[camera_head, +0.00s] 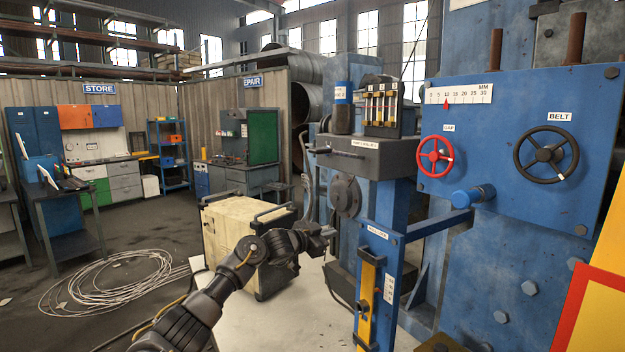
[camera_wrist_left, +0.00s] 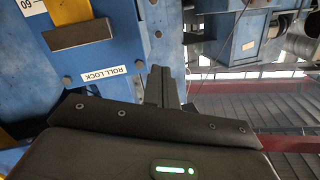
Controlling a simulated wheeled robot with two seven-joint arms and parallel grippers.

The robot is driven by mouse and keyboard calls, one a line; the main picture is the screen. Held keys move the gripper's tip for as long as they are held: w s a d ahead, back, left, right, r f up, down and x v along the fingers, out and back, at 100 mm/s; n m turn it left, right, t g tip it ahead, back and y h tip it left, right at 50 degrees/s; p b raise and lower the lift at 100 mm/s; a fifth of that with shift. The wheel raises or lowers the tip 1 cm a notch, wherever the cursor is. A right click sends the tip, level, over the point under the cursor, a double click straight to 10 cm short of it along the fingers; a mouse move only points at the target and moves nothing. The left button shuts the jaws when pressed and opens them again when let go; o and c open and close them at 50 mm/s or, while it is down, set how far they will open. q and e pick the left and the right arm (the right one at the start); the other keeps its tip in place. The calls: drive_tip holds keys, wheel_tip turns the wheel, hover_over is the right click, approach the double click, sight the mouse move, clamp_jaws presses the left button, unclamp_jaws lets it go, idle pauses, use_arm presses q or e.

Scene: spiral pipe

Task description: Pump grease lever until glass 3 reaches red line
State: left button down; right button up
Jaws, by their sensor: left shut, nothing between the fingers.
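The set of narrow sight glasses (camera_head: 383,105) stands in a dark frame on top of the grey block; glass 3 is among them, but its level and red line are too small to read. A short dark lever (camera_head: 319,150) sticks out to the left from this block. My left gripper (camera_head: 329,232) is below the lever, apart from it, left of the blue roll lock post. Its fingers (camera_wrist_left: 161,87) are together and empty in the left wrist view, beside the blue plate labelled ROLL LOCK (camera_wrist_left: 100,74). My right gripper is not in view.
A cream cabinet (camera_head: 228,235) stands behind my left forearm. A red handwheel (camera_head: 435,156) and a black handwheel (camera_head: 546,154) are on the blue machine panel (camera_head: 490,125) at right. Coiled cable (camera_head: 110,285) lies on the floor at left.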

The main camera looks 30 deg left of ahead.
use_arm(q)
drive_tip(key=shift+m+t+h, duration=0.6)
drive_tip(key=shift+m+t, duration=0.2)
drive_tip(key=shift+m, duration=0.1)
drive_tip(key=s+r, duration=0.1)
drive_tip(key=r, duration=0.5)
drive_tip(key=s+a+r, duration=0.1)
drive_tip(key=r, duration=1.2)
drive_tip(key=shift+s+a+r+p, duration=0.2)
drive_tip(key=shift+s+r+p, duration=0.05)
drive_tip(key=shift+s+p, duration=0.15)
drive_tip(key=s+a+r+m+t+h, duration=0.1)
drive_tip(key=s+r, duration=0.2)
drive_tip(key=r, duration=0.5)
drive_tip(key=s+r+m, duration=0.1)
drive_tip(key=s+r, duration=0.3)
drive_tip(key=r, duration=0.4)
drive_tip(key=s+d+n+g+p, duration=0.2)
drive_tip(key=s+n+g, duration=0.2)
drive_tip(key=s, duration=1.2)
drive_tip(key=shift+s+d+r+g+y, duration=0.2)
drive_tip(key=shift+r+g+y, duration=0.1)
drive_tip(key=shift+g, duration=0.1)
drive_tip(key=shift+w+f, duration=0.1)
drive_tip(key=shift+w, duration=0.05)
